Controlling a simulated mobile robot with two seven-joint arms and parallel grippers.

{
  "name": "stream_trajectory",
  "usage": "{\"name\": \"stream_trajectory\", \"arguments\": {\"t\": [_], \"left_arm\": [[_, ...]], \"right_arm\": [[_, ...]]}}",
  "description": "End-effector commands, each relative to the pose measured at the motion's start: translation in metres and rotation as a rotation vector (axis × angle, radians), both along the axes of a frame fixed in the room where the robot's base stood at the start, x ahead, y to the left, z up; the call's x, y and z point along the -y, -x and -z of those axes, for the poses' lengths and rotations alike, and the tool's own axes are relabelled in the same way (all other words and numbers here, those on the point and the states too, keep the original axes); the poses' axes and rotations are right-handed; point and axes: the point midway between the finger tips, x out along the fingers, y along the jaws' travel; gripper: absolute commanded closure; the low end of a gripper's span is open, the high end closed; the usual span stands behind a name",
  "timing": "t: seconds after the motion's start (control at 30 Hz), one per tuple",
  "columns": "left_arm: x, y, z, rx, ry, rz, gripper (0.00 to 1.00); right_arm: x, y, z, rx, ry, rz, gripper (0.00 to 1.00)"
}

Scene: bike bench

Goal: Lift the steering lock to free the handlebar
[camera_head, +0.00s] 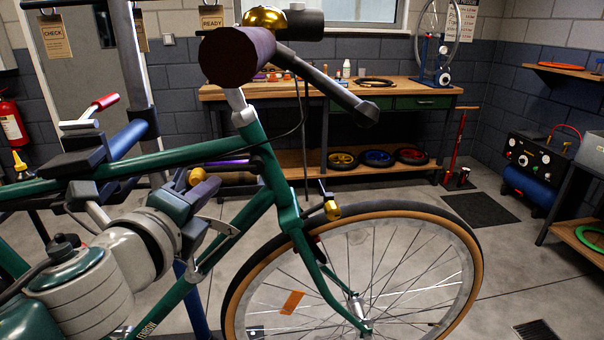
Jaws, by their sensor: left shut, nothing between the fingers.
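The green bike stands side-on, its green frame (262,205) clamped in the stand. The handlebar's near end is a dark purple grip (237,55), with a gold bell (265,17) behind it. My left gripper (206,194) is shut and empty, in front of the frame just below the top tube and left of the head tube. A short purple bar (232,165) and a yellow piece (196,177) show just behind and above its fingers; I cannot tell whether either belongs to the steering lock. Contact with the gripper is unclear. My right gripper is not in view.
The front wheel (352,270) fills the lower middle. The stand's blue clamp arm (122,145) and red handle (105,102) are at the left. A wooden workbench (420,95) stands behind, with a compressor (530,170) at the right. The floor between is mostly clear.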

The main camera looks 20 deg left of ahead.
Motion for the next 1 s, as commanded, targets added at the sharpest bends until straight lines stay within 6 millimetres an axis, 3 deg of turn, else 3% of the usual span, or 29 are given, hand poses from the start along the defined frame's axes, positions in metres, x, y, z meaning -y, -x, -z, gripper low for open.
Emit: {"name": "stream_trajectory", "arguments": {"t": [1.0], "left_arm": [[0.0,0.0,-0.017,-0.099,-0.164,0.001,1.0]], "right_arm": [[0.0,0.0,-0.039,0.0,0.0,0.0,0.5]]}}
